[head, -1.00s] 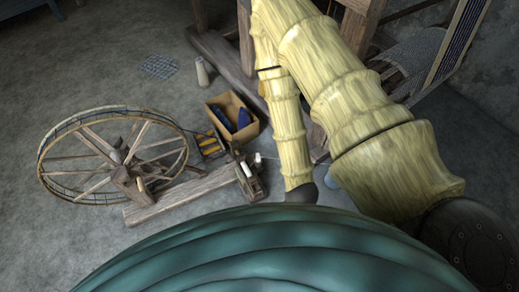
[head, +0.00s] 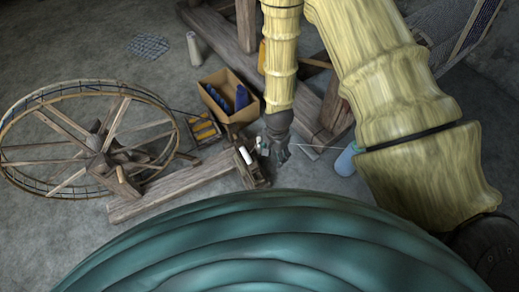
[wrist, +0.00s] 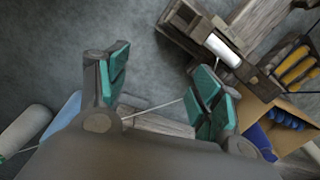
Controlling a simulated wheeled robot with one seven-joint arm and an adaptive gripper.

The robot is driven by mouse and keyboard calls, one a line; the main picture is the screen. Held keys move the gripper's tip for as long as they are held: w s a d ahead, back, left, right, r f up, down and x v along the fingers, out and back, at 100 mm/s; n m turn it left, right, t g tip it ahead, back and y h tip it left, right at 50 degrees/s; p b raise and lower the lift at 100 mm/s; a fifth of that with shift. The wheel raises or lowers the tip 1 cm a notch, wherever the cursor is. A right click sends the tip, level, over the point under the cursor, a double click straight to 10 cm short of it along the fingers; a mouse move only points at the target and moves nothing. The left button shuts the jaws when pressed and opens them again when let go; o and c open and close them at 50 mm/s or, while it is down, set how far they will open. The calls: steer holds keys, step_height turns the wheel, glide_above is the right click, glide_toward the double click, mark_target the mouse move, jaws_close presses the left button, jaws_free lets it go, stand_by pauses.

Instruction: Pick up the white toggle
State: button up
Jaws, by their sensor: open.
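A small white cylinder (head: 245,155), which looks like the white toggle, sits on the wooden end block of the spinning wheel in the head view. In the wrist view the white toggle (wrist: 222,50) lies in the block, above and right of my fingers. A second pale piece (head: 261,144) shows close to my gripper in the head view. My gripper (head: 277,145) hangs just right of the end block. In the wrist view my gripper (wrist: 162,82) is open, its teal pads apart and nothing held between them. A thin thread crosses behind the fingers.
A cardboard box (head: 213,106) with blue items and a tray of yellow spools (head: 203,130) stand behind the end block. The spoked wheel (head: 95,142) is at left. A pale blue cylinder (head: 348,160) stands right of my gripper. Loom beams rise behind.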

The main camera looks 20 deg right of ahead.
steer(key=w+a+m+b, duration=0.2)
steer(key=w+m+b, duration=0.6)
steer(key=w, duration=0.5)
steer(key=b, duration=0.2)
glide_above(259, 141)
steer(key=shift+s+f, duration=0.1)
steer(key=shift+f, duration=3.05)
step_height(259, 141, down, 5)
steer(key=b, duration=0.4)
steer(key=shift+c, duration=0.2)
steer(key=c, duration=0.7)
steer(key=shift+c, duration=0.3)
